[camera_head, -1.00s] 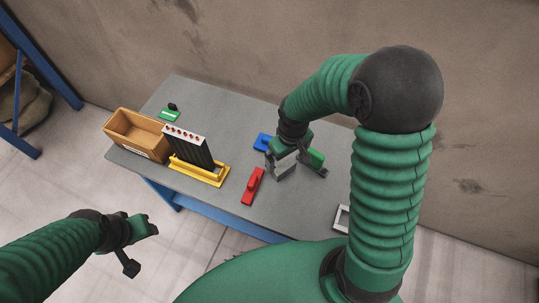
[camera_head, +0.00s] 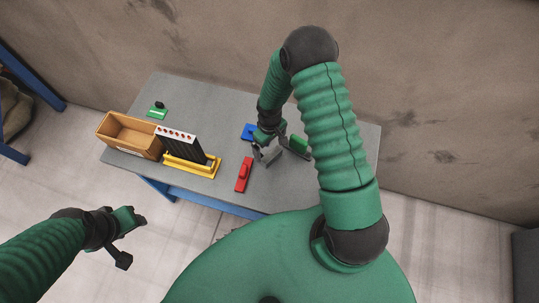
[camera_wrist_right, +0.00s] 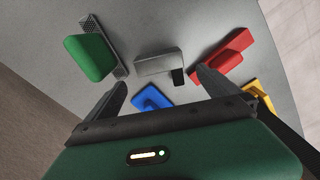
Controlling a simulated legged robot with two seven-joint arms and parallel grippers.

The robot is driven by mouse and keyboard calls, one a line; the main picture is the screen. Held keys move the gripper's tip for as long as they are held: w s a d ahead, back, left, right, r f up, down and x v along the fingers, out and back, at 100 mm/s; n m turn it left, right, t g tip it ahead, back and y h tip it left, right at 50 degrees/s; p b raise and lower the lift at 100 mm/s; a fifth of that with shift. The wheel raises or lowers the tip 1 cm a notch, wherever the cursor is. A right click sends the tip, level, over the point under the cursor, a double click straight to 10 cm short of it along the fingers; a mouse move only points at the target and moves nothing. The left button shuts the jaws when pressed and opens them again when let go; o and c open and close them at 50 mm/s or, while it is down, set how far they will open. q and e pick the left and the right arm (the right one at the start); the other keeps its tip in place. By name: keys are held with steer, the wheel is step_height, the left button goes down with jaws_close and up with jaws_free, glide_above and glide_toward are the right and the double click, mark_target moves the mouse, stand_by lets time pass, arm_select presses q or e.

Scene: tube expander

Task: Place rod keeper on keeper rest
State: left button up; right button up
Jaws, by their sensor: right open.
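My right gripper (camera_head: 277,150) is open above the table, pointing down among several coloured parts. In the right wrist view its two fingers (camera_wrist_right: 160,80) are apart, with a grey block (camera_wrist_right: 158,63) that has a dark end just beyond and between the tips. A green block (camera_wrist_right: 90,57) on a grey base lies to the left there, and a blue part (camera_wrist_right: 151,98) shows between the fingers. A red part (camera_wrist_right: 227,60) lies to the right; it also shows in the head view (camera_head: 243,175). I cannot tell which part is the rod keeper or its rest. My left gripper (camera_head: 137,239) looks open and empty, off the table.
A brown open box (camera_head: 130,131) stands at the table's left. Beside it, a yellow stand (camera_head: 193,169) holds a dark rack (camera_head: 185,147) with red-dotted top. A green plate with a black knob (camera_head: 158,110) lies behind. The grey table (camera_head: 210,105) is clear at the back.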

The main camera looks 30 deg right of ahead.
mark_target(271, 153)
steer(key=f, duration=0.1)
steer(key=f+p, duration=0.1)
steer(key=f, duration=0.3)
steer(key=shift+s+d+p, duration=0.1)
steer(key=shift+s+p, duration=0.2)
steer(key=shift+w+f, duration=0.1)
steer(key=shift+f, duration=0.05)
steer(key=c, duration=1.9)
